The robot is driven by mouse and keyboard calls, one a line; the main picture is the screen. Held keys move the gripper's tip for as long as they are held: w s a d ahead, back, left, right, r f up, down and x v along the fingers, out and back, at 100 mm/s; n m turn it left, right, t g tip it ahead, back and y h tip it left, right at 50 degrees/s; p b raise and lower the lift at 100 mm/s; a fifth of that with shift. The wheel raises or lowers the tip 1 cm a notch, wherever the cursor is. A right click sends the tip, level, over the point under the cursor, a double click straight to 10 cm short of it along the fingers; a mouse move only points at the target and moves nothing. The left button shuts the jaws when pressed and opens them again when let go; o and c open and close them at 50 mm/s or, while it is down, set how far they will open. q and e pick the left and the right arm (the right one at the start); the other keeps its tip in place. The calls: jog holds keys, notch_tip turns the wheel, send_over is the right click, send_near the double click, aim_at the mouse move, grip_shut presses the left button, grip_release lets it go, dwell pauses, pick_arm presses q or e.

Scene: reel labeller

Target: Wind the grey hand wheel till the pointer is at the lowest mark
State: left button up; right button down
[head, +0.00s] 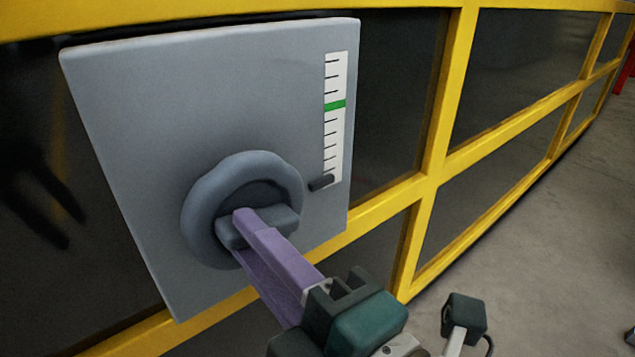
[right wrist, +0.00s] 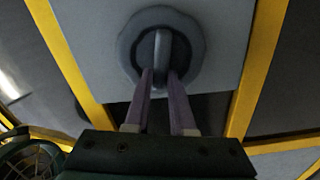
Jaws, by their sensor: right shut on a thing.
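The grey hand wheel (head: 203,200) is a thick ring with a raised grip bar (head: 281,219) across its middle, on a grey panel (head: 190,100). My right gripper (head: 241,218) has its purple fingers at the bar. In the right wrist view the fingers (right wrist: 162,76) lie on either side of the bar (right wrist: 162,48), shut on it, inside the wheel's ring (right wrist: 128,52). The dark pointer (head: 321,183) is at the bottom end of the white scale (head: 341,72), well below the green mark (head: 335,105). Whether it exactly meets the lowest line is hard to tell. My left gripper is out of view.
A yellow frame (head: 434,110) with dark panes surrounds the grey panel and runs off to the right. Grey floor (head: 540,250) lies open at the right. A red thing (head: 626,72) shows at the far right edge.

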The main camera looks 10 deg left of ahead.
jog(key=shift+f+n, duration=0.15)
jog(key=shift+n, duration=0.75)
jog(key=c, duration=0.8)
grip_release()
jog(key=shift+o, duration=0.2)
jog(key=v, duration=1)
